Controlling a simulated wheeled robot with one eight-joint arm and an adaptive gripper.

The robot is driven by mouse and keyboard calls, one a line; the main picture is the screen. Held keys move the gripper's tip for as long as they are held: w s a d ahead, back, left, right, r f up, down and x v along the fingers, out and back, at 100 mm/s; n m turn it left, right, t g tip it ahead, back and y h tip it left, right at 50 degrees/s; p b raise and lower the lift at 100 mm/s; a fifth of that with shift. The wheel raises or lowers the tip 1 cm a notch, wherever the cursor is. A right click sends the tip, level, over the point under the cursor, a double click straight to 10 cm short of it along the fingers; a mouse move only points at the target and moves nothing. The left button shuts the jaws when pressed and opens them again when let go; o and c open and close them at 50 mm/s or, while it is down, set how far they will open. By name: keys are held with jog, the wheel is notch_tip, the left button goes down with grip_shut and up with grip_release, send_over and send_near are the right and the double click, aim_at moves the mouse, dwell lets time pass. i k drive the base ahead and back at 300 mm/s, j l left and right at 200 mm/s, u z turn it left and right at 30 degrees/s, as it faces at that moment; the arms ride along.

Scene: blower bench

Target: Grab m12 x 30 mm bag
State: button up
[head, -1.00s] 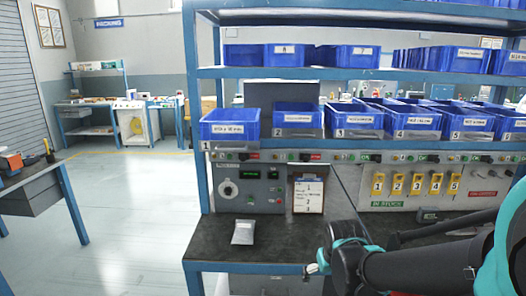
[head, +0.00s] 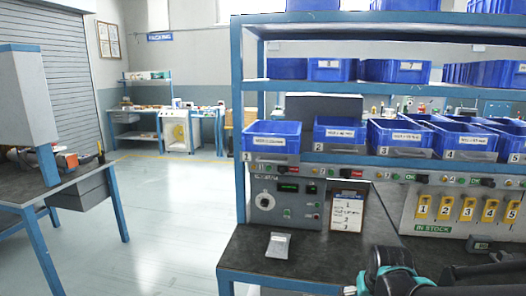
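Numbered blue bins (head: 271,138) line the shelf above the bench (head: 320,258). A control panel (head: 286,200) and a clipboard (head: 346,211) stand behind the bag. Yellow numbered tags (head: 445,207) hang at right. Open floor (head: 165,220) lies left, before another table (head: 35,189).

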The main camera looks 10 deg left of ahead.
aim_at(278, 245)
jog(key=j, duration=0.65)
jog(key=k+j, duration=0.15)
jog(key=j, duration=0.45)
jog(key=z, duration=0.05)
